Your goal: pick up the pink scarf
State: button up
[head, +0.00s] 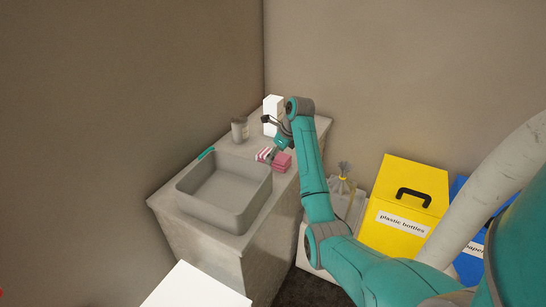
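A pink folded cloth (282,163), which looks like the pink scarf, lies on the grey counter behind the sink's right corner. A pink-and-white striped item (263,154) lies right beside it on the left.
A grey square sink (224,190) fills the counter's front, with a teal item (206,153) on its rim. A grey cup or jar (239,130) and a white box (271,116) stand behind. A yellow "plastic bottles" bin (405,200) and blue bin (470,205) stand right.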

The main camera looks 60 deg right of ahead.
jog(key=shift+w+f, duration=0.15)
jog(key=shift+f, duration=0.3)
jog(key=shift+f, duration=0.2)
dwell(0.4)
jog(key=c, duration=1.3)
jog(key=shift+o, duration=0.2)
jog(key=shift+r, duration=0.1)
